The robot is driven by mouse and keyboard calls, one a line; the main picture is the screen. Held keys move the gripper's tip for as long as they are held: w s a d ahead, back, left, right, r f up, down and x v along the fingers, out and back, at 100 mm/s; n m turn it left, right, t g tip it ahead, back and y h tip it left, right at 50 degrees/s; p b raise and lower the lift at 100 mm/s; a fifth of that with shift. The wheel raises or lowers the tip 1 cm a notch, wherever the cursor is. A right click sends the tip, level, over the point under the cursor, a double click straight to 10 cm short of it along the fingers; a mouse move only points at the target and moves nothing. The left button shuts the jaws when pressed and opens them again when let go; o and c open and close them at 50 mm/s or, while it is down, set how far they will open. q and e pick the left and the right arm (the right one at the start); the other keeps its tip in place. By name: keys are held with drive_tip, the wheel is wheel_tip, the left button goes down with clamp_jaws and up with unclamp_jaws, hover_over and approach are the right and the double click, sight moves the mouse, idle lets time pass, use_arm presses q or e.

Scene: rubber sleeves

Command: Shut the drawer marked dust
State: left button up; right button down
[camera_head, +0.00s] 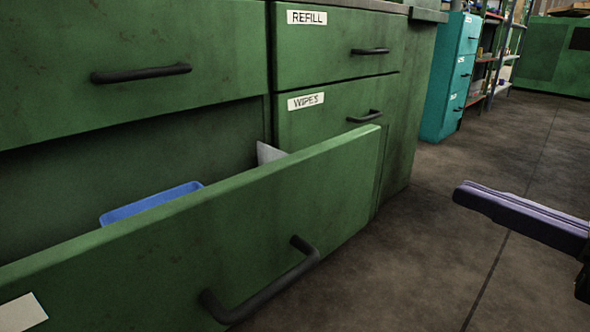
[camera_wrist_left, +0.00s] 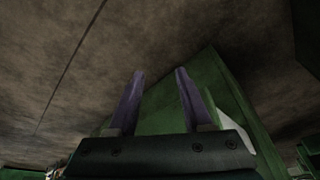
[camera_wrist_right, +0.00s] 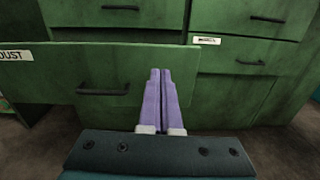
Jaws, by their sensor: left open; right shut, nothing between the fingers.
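The drawer marked dust (camera_head: 250,215) is pulled well out of the green cabinet, with its dark bar handle (camera_head: 262,285) on the front. Its pale label is cut off at the lower left in the head view; in the right wrist view the label (camera_wrist_right: 14,55) reads DUST. My right gripper (camera_head: 462,192) is shut and empty, to the right of the drawer front and apart from it in the head view. It also shows in the right wrist view (camera_wrist_right: 160,72). My left gripper (camera_wrist_left: 157,72) is open and empty in the left wrist view, outside the head view.
A blue bin (camera_head: 150,203) and a pale sheet (camera_head: 269,153) show inside the drawer. The REFILL drawer (camera_head: 335,45) and WIPES drawer (camera_head: 325,108) are shut. A teal cabinet (camera_head: 448,80) stands beyond. The brown floor (camera_head: 430,260) at right is clear.

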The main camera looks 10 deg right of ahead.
approach(335, 150)
drive_tip(key=shift+n, duration=0.4)
drive_tip(key=x, duration=0.6)
drive_tip(key=shift+w+a+b, duration=0.15)
drive_tip(key=shift+w+b, duration=0.2)
drive_tip(key=shift+b, duration=0.05)
drive_tip(key=shift+w, duration=0.15)
